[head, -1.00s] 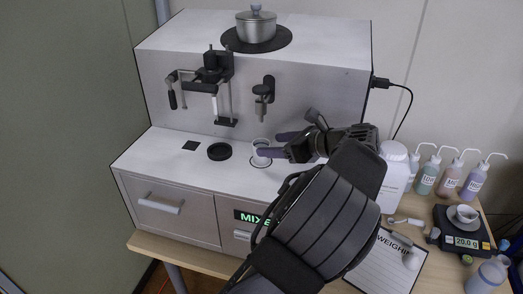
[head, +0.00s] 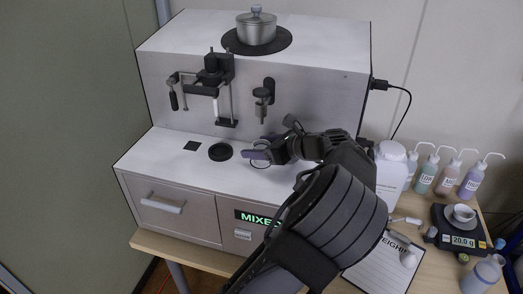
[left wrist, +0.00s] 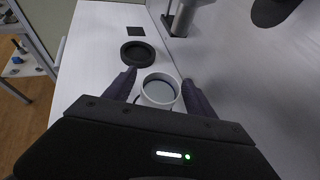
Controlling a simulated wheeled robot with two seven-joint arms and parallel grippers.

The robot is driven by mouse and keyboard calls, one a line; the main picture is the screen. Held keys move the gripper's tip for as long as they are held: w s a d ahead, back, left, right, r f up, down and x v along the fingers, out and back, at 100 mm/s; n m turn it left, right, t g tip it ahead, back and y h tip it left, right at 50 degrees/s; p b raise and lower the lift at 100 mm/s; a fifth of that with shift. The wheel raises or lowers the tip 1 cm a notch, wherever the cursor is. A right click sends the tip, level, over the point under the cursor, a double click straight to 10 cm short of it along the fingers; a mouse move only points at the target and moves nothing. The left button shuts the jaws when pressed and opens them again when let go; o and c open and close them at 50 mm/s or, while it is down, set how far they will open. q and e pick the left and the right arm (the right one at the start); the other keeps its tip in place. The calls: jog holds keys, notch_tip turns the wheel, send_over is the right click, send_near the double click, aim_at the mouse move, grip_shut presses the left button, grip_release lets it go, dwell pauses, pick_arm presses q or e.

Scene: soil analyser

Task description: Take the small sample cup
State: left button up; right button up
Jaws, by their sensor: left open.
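The small white sample cup (left wrist: 158,90) stands upright on the machine's white ledge, with grey-blue contents showing inside its rim in the left wrist view. My left gripper (left wrist: 160,88) is open, with one purple finger on each side of the cup. The right finger looks closer to the cup wall than the left; I cannot tell whether either touches. In the head view the left gripper (head: 255,155) is low over the ledge and largely hides the cup. My right gripper is not in view.
A black ring (head: 220,151) and a black square (head: 191,145) lie left of the gripper. The machine's upright front (head: 300,105), with a clamp (head: 264,96), rises behind. A scale (head: 462,240) with a white bowl (head: 463,213) and several wash bottles (head: 447,175) stand right.

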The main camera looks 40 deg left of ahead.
pick_arm(q)
jog(key=shift+x, duration=1.1)
jog(key=shift+d, duration=0.1)
jog(key=shift+c, duration=0.4)
grip_shut()
